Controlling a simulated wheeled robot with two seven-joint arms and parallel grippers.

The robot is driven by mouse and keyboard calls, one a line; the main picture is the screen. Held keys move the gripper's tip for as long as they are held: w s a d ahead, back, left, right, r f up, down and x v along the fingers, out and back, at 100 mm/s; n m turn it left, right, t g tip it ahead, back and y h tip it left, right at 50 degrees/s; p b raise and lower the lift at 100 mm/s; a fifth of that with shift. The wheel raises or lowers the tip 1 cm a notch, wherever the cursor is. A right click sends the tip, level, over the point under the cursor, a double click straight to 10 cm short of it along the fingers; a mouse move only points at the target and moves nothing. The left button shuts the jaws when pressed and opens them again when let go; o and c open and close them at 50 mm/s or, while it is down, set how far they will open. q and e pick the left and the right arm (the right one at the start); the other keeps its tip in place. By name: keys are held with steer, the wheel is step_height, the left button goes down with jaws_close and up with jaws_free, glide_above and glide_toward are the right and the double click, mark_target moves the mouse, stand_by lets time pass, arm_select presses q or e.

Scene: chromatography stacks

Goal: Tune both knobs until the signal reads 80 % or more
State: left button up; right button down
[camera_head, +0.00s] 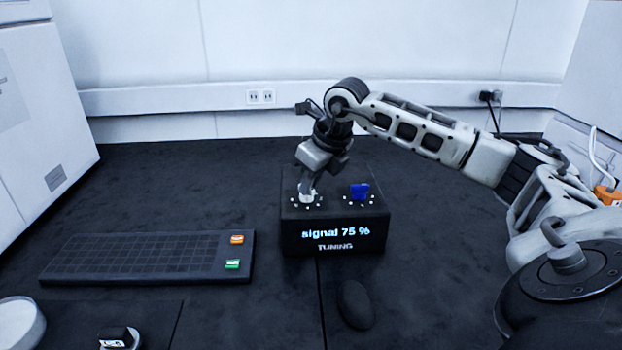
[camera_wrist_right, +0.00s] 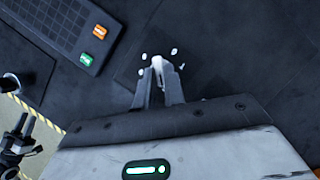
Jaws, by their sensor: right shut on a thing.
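The black tuning box (camera_head: 334,238) stands on the dark bench, and its front display (camera_head: 336,232) reads "signal 75 %" above the word TUNING. The blue knob (camera_head: 360,191) is on the right of its top, with white dots around it, and nothing touches it. The white left knob (camera_head: 306,196) is partly hidden by my right gripper (camera_head: 307,190), which points down from above and is shut on it. In the right wrist view the fingers (camera_wrist_right: 158,85) close around the white knob (camera_wrist_right: 157,62), with white dots around it.
A black keyboard (camera_head: 140,260) with an orange and a green key lies left of the box. A black mouse (camera_head: 355,304) lies in front of it. The bench behind is clear.

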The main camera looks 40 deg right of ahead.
steer(key=shift+m, duration=0.3)
stand_by(0.4)
steer(key=c, duration=1.5)
jaws_free()
steer(key=shift+r, duration=0.15)
arm_select(q)
steer(key=shift+r+p, duration=0.25)
steer(key=shift+p, duration=0.5)
arm_select(e)
steer(key=shift+a+v, duration=0.2)
steer(key=shift+v, duration=7.65)
steer(key=shift+s, duration=0.1)
